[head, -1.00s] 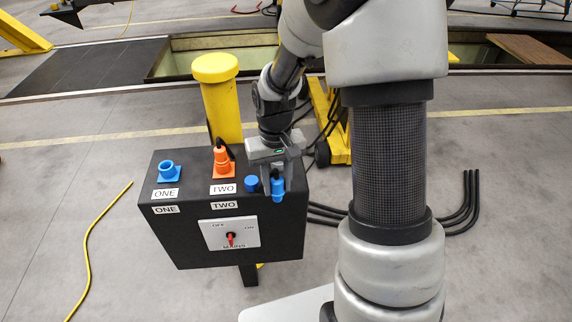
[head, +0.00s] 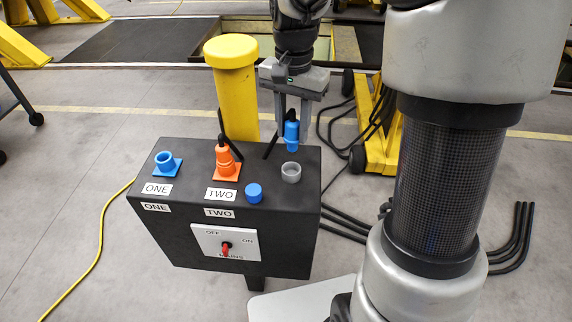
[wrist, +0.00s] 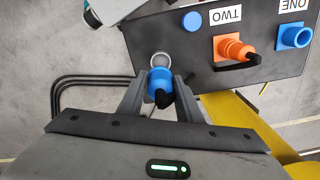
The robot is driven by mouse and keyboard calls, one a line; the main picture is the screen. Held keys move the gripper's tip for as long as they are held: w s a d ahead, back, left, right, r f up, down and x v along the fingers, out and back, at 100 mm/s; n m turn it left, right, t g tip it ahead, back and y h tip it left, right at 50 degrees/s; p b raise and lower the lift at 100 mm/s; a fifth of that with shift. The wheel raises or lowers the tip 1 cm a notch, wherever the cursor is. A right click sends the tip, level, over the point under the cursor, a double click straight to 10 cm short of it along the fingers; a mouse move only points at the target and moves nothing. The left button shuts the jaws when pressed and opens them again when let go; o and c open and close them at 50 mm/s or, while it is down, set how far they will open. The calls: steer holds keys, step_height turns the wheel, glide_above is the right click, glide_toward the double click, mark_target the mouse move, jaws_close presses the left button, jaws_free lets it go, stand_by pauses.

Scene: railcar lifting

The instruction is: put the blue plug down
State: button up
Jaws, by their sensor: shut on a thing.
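The blue plug (head: 291,134) is held upright between the fingers of my gripper (head: 292,122), which is shut on it. The plug is raised above the black control box (head: 170,225), near a grey ring holder (head: 291,172) on the box's right end. In the wrist view the blue plug (wrist: 160,87) sits between the two fingers, and the grey ring (wrist: 160,60) shows just beyond it, partly covered. A blue socket labelled ONE (head: 165,163) is empty. An orange plug (head: 224,160) stands in the socket labelled TWO.
A round blue cap (head: 254,192) lies on the box top between the orange socket and the grey ring. A red switch (head: 226,248) is on the box front. A yellow post (head: 236,95) stands behind the box. Black cables (head: 345,228) run along the floor at right.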

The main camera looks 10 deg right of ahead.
mark_target(292, 144)
steer(key=shift+w+f, duration=0.15)
steer(key=shift+w, duration=0.1)
steer(key=shift+m, duration=0.3)
steer(key=f, duration=0.5)
steer(key=shift+s+b, duration=0.2)
steer(key=shift+b, duration=0.1)
steer(key=shift+f, duration=2)
steer(key=shift+f, duration=0.1)
steer(key=shift+f+b, duration=0.15)
steer(key=shift+b, duration=0.2)
steer(key=o, duration=1.1)
